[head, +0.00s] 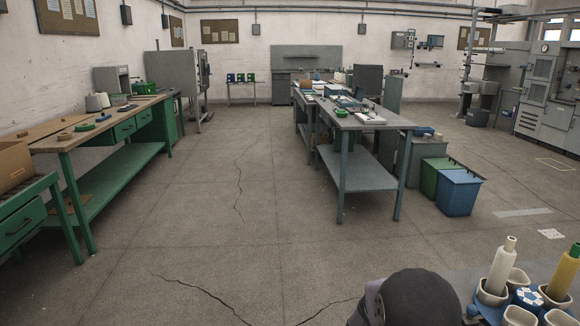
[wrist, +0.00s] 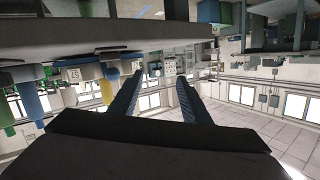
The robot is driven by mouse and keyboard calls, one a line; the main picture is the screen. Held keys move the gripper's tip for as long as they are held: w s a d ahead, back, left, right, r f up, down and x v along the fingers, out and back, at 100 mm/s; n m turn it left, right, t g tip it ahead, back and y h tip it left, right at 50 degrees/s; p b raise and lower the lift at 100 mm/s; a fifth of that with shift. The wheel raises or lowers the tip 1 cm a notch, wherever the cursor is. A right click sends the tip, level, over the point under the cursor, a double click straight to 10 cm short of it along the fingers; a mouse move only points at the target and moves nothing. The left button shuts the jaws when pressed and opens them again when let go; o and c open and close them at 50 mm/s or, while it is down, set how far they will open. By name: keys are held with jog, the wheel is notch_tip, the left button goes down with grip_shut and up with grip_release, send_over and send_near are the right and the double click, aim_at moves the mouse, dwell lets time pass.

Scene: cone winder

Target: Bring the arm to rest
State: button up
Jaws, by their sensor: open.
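My gripper (wrist: 160,88) shows in the wrist view. Its two dark blue fingers stand apart with nothing between them, so it is open and empty. The wrist view looks out over the room at a strongly turned angle. In the head view only a dark rounded part of my arm shows at the bottom, right of the middle; my gripper is not visible there.
In the head view, cups at the bottom right hold a cream cone (head: 501,264) and a yellow cone (head: 565,272). A green workbench (head: 110,172) stands left and a grey workbench (head: 357,172) in the middle. Blue (head: 459,192) and green bins stand beside it. The cracked floor (head: 240,240) between is clear.

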jog(key=a+r+n+t+y+p, duration=0.1)
jog(key=a+r+n+y+p, duration=0.25)
jog(key=a+y, duration=0.4)
jog(key=a+r+n+y+p, duration=0.2)
jog(key=a+n+y+p, duration=0.25)
jog(key=a, duration=0.65)
jog(key=s+a+r+n+g+p, duration=0.1)
jog(key=s+a+n+g+p, duration=0.1)
jog(key=s, duration=0.6)
jog(key=s+a+r+n+g+y+p, duration=0.1)
jog(key=s+g+p, duration=0.3)
jog(key=s, duration=0.5)
jog(key=s+a+r+n+g+p, duration=0.2)
jog(key=s+a+r+n+p, duration=0.1)
jog(key=s, duration=0.6)
jog(key=shift+r+n+g+y, duration=0.25)
jog(key=shift+n+g+y, duration=0.05)
jog(key=shift+n+g, duration=0.1)
jog(key=o, duration=0.4)
